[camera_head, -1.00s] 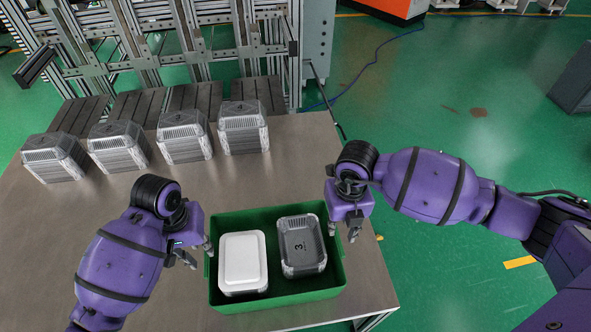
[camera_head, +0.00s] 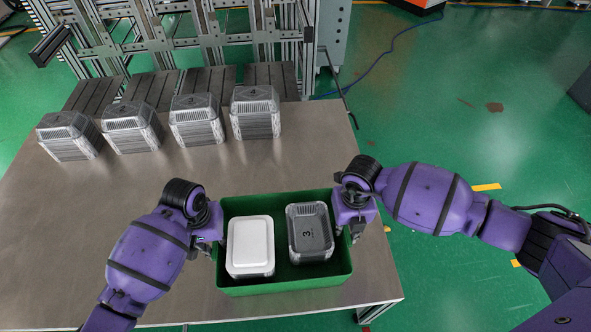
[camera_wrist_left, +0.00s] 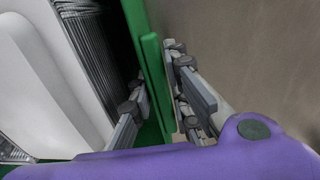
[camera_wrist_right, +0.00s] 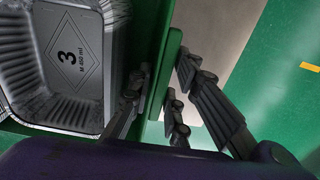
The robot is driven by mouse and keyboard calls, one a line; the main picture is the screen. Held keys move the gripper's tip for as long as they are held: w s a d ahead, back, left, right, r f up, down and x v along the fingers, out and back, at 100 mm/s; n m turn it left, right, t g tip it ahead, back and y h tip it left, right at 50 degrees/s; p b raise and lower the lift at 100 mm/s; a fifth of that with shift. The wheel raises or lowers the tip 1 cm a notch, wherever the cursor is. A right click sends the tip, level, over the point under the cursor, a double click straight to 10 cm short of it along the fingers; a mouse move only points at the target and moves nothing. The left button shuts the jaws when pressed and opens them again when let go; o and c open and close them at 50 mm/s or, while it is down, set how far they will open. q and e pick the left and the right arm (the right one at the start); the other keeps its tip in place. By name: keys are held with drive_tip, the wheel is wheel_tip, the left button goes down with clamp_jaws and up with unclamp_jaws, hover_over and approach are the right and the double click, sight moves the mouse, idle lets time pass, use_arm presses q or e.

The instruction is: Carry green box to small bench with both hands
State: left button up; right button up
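The green box (camera_head: 285,289) stands on the metal table near its front edge. It holds a white-lidded tray (camera_head: 250,246) and an open foil tray marked 3 (camera_head: 310,232). My left gripper (camera_wrist_left: 155,95) is at the box's left wall, with one finger inside and one outside. It looks closed on that wall. My right gripper (camera_wrist_right: 164,85) straddles the right wall the same way and looks closed on it. In the head view the fingertips are mostly hidden by the wrists and rim. No small bench can be made out for certain.
Several stacks of foil trays (camera_head: 197,120) stand in a row at the back of the table (camera_head: 130,215). A metal frame (camera_head: 200,35) rises behind them. Green floor (camera_head: 490,130) lies open to the right.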

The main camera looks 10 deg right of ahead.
use_arm(q)
clamp_jaws()
use_arm(e)
drive_tip(key=shift+w+r, duration=0.15)
drive_tip(key=shift+w, duration=0.1)
clamp_jaws()
use_arm(q)
drive_tip(key=shift+w+r, duration=0.1)
use_arm(e)
drive_tip(key=shift+r, duration=0.1)
